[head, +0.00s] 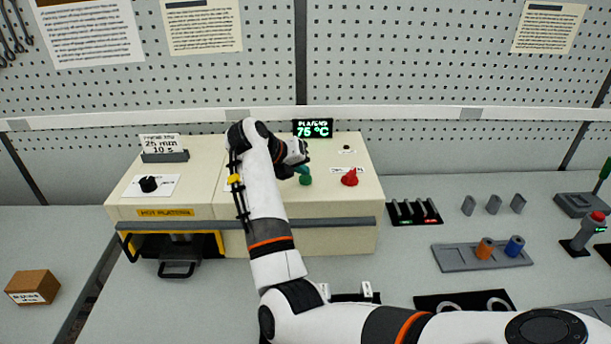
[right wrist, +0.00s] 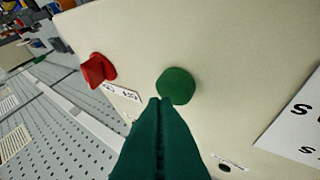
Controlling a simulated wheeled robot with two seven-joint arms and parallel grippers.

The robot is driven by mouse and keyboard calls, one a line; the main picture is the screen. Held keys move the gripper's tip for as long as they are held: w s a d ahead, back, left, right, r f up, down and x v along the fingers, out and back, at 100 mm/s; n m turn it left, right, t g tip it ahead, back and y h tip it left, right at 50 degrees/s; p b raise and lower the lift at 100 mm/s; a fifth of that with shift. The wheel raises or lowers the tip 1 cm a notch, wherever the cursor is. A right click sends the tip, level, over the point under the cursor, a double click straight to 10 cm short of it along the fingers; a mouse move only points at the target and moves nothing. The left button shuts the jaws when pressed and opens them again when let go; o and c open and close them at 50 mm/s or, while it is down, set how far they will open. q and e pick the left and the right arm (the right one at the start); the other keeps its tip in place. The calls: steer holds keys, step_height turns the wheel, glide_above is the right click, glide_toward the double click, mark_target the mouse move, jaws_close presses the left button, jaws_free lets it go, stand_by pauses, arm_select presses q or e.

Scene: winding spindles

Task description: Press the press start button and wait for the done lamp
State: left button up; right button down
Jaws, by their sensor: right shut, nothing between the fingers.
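The green round button (head: 306,181) is on the top of the cream press housing (head: 330,238). It also shows in the right wrist view (right wrist: 176,86). My right gripper (head: 303,170) is shut and empty, with its dark green fingertips (right wrist: 160,101) right at the button's edge. I cannot tell whether they touch it. A small dark round fitting (head: 346,149) with a white label sits behind the button; it looks unlit, and I cannot read its label. It shows in the right wrist view too (right wrist: 223,168). My left gripper is not in view.
A red knob (head: 349,178) stands right of the green button. A display (head: 313,129) reads 75 °C. A black dial (head: 148,184) is on the left of the housing. A rack with orange and blue spools (head: 450,258) stands at right. A brown box (head: 33,287) lies at left.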

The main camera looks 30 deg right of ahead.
mark_target(301, 179)
steer(key=shift+r, duration=0.35)
steer(key=shift+r+p, duration=1.6)
steer(key=shift+r, duration=0.95)
